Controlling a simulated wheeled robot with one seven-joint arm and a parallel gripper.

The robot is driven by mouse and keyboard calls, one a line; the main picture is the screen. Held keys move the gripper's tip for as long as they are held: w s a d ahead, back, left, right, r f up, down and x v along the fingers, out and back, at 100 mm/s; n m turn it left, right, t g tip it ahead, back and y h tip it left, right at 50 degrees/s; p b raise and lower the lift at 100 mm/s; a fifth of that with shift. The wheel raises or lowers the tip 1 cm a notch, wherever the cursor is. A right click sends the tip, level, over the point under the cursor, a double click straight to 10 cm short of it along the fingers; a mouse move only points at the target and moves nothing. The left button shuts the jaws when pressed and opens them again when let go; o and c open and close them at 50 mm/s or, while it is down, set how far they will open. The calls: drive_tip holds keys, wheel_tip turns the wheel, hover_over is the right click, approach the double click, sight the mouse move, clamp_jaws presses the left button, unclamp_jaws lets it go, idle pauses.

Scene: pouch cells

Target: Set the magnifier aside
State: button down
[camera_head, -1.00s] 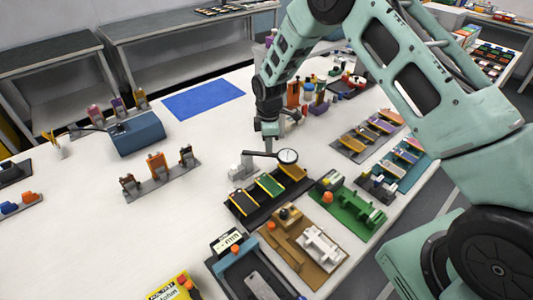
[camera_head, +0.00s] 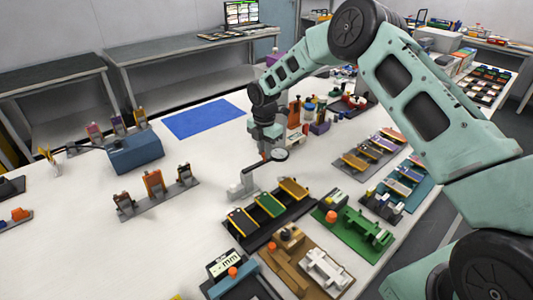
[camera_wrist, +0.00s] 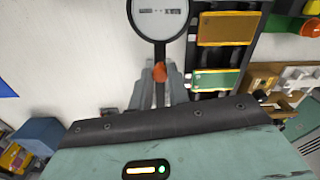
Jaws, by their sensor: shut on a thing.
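The magnifier (camera_head: 279,154) is a round lens in a dark rim with a short handle. My gripper (camera_head: 266,152) is shut on its handle and holds it above the white table, behind the black tray (camera_head: 250,243). In the wrist view the lens (camera_wrist: 159,18) fills the top middle, over bare table, and its handle with an orange part (camera_wrist: 160,72) runs down between my fingers. A pale grey block-like stand (camera_head: 243,183) is on the table just left of and below the gripper in the head view.
A blue mat (camera_head: 204,118) lies clear at the back. A rack with orange and brown holders (camera_head: 155,185) and a blue block (camera_head: 136,152) stand left. White table between mat and rack is free.

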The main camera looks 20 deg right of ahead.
drive_tip(key=shift+w+a+r+n, duration=0.1)
drive_tip(key=shift+w+n, duration=0.2)
drive_tip(key=shift+n, duration=0.1)
drive_tip(key=c, duration=1.3)
unclamp_jaws()
wheel_tip(320, 180, up, 17)
drive_tip(key=b, duration=0.3)
drive_tip(key=shift+r+b, duration=0.15)
drive_tip(key=shift+b, duration=0.15)
